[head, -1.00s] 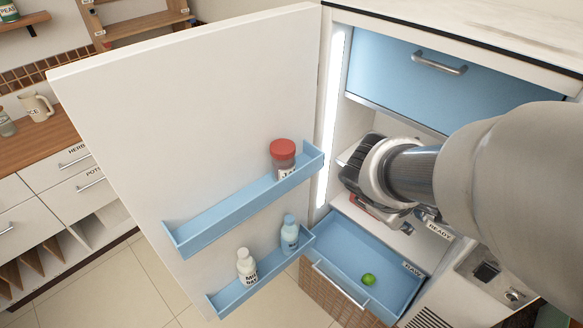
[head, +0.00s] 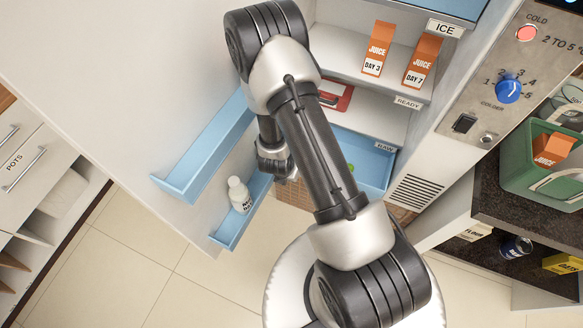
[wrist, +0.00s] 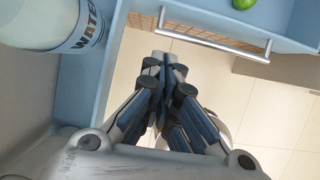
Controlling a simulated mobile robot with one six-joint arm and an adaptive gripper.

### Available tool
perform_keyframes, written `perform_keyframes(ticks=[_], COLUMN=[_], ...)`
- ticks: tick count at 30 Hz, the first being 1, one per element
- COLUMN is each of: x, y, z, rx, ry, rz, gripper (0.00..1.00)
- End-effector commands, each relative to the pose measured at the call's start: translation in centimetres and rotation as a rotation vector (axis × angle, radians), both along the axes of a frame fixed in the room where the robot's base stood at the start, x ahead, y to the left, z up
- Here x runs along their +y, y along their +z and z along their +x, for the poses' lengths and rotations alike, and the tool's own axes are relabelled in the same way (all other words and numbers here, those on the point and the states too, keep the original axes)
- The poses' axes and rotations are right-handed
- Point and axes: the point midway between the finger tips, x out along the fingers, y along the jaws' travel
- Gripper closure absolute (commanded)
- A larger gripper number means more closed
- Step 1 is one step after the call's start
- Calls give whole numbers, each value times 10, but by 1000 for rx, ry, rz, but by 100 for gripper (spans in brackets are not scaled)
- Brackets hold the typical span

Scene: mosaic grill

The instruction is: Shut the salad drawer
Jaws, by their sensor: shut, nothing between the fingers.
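The salad drawer is a blue drawer (head: 378,172) at the bottom of the fridge, standing pulled out with a green lime inside. Its silver bar handle (wrist: 215,40) and woven front show at the top of the wrist view. The lime (wrist: 243,4) lies behind that front. My gripper (wrist: 165,58) is shut and empty. In the wrist view its fingertips point towards the left part of the handle, apart from it in the picture; I cannot tell the depth.
The fridge door stands open on the left, with blue door shelves (head: 205,150). A white bottle (head: 239,194) stands in the lower one; a water bottle (wrist: 45,22) is close left of my gripper. Juice cartons (head: 377,48) stand on a shelf above. Tiled floor is free in front.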

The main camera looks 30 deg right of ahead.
Motion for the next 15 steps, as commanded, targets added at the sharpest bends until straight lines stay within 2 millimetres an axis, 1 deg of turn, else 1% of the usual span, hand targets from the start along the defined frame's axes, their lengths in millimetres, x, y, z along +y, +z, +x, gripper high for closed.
perform_keyframes(ticks=[5,15], x=[-7,-28], y=[-25,-93], z=[5,23], rx=[1,-1], ry=[-3,-3], rz=[0,-1], gripper=[100,100])
